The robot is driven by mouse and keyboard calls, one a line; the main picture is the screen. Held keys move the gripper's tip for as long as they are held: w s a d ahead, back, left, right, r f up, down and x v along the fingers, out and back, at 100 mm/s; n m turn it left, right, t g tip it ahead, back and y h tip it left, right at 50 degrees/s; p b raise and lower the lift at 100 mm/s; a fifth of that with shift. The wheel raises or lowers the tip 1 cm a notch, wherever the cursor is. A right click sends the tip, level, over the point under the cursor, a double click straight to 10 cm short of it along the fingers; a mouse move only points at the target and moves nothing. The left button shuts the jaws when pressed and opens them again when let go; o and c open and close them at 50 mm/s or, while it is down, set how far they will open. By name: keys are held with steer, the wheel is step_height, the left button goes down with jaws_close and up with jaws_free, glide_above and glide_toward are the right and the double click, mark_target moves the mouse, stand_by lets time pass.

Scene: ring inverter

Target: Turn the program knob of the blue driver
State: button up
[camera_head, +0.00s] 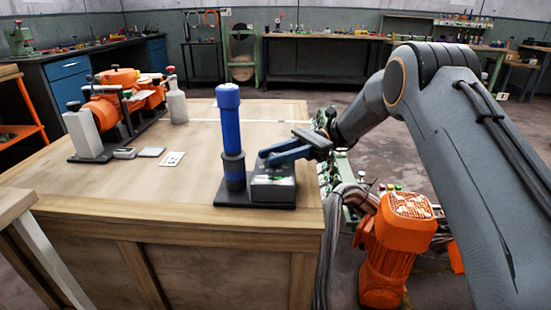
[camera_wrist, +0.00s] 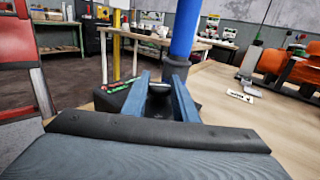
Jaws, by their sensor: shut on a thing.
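The blue driver (camera_head: 229,125) stands upright on a dark base plate at the right front of the wooden table, with a grey collar low on it. In the wrist view the driver (camera_wrist: 187,28) rises just right of my fingers. A dark box (camera_head: 273,184) with green marks sits beside it on the same plate. My gripper (camera_head: 266,156) reaches in from the right over this box, and in the wrist view its two blue fingers (camera_wrist: 158,84) are shut on the dark round program knob (camera_wrist: 159,88). The fingers hide part of the knob, so its setting cannot be read.
An orange machine (camera_head: 117,96) with grey posts stands at the table's back left. Small flat pieces and a white card (camera_head: 171,159) lie before it. An orange motor (camera_head: 396,240) is beyond the table's right edge. The table's front left is clear.

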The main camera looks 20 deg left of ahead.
stand_by(0.3)
steer(key=o, duration=1)
